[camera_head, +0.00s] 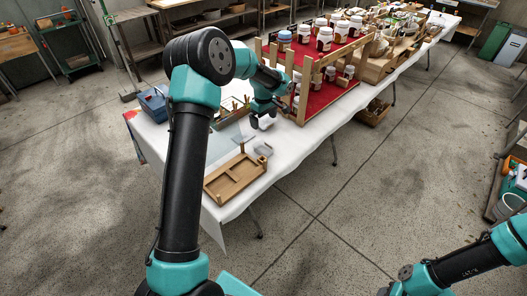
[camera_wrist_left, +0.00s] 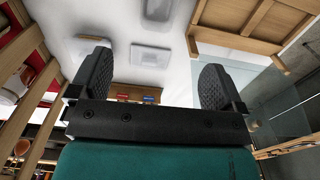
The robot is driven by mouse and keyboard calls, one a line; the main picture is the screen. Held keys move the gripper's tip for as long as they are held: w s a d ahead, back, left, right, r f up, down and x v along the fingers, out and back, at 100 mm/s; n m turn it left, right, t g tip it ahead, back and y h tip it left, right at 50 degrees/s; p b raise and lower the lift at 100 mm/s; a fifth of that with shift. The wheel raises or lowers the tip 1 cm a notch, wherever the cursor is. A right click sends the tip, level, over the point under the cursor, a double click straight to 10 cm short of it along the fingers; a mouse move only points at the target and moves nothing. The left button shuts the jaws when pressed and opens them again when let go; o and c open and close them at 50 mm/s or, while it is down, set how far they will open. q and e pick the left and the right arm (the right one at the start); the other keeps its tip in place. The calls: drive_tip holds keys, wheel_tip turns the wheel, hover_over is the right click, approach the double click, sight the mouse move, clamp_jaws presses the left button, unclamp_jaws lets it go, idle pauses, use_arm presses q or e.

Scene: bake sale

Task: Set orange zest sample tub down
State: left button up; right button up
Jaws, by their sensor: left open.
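My left gripper (camera_head: 258,121) is over the white table (camera_head: 210,212), beside the wooden rack. In the left wrist view the gripper (camera_wrist_left: 153,76) is open, its two dark fingers wide apart with nothing held between them. Beyond the fingers, a small pale lidded tub (camera_wrist_left: 150,57) rests on the white tabletop, and another pale tub (camera_wrist_left: 158,10) stands farther up the picture. No label is readable, so I cannot tell which is the orange zest sample tub. My right arm shows at the lower right of the head view; its gripper is outside the picture.
A wooden compartment tray (camera_head: 236,178) lies near the table's front end. The wooden rack (camera_head: 301,107) with red shelves and several jars stands right of the gripper. A blue box (camera_head: 153,105) sits at the left table edge.

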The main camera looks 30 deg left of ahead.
use_arm(q)
hover_over(264, 152)
wheel_tip(264, 152, down, 11)
drive_tip(key=shift+s+r, duration=0.1)
idle(0.4)
drive_tip(key=shift+a+f, duration=0.1)
drive_tip(key=shift+f, duration=2.55)
drive_tip(key=shift+c, duration=0.3)
drive_tip(key=c, duration=0.9)
drive_tip(key=shift+r, duration=0.2)
drive_tip(key=shift+c, duration=0.2)
wheel_tip(264, 152, up, 10)
drive_tip(key=shift+f, duration=0.15)
